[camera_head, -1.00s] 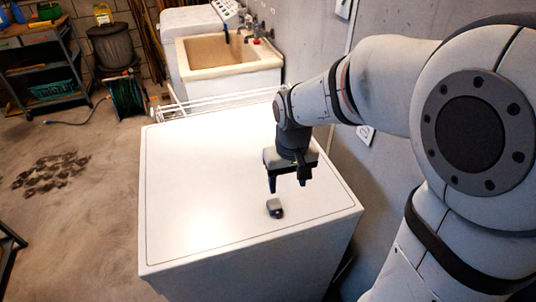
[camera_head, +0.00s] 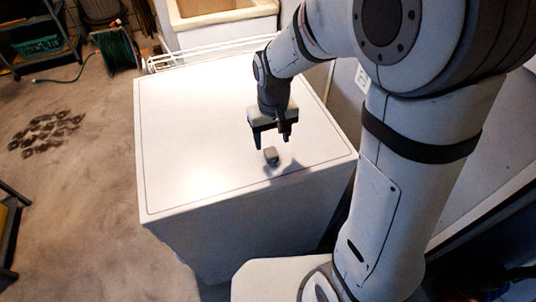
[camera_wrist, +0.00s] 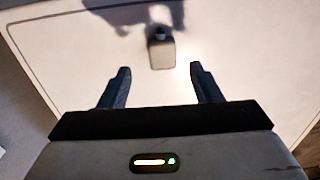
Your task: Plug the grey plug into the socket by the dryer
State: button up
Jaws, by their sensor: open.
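The grey plug (camera_head: 271,156) lies on the white top of the dryer (camera_head: 190,140), near its front right part. In the wrist view the plug (camera_wrist: 161,50) shows ahead of and between the two fingers, touching neither. My gripper (camera_head: 271,144) is open and empty, pointing down just above and behind the plug; in the wrist view its fingers (camera_wrist: 160,76) are spread apart. A wall socket plate (camera_head: 362,78) shows on the grey wall to the right of the dryer, partly beside my arm.
A white wire drying rack (camera_head: 200,52) stands behind the dryer, with a sink (camera_head: 222,14) beyond it. A green hose reel (camera_head: 117,50) and a shelf cart (camera_head: 38,40) stand at the back left. The dryer top is otherwise clear.

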aim_at(271, 152)
jog(key=shift+s+a+f, duration=0.1)
jog(key=shift+s+f, duration=0.05)
jog(key=shift+f, duration=1.15)
jog(key=shift+s+a+f, duration=0.1)
jog(key=shift+f, duration=1.2)
jog(key=c, duration=1)
notch_tip(271, 152, up, 10)
jog(key=shift+r, duration=0.1)
jog(key=shift+w+d+p, duration=0.1)
jog(key=shift+p, duration=0.25)
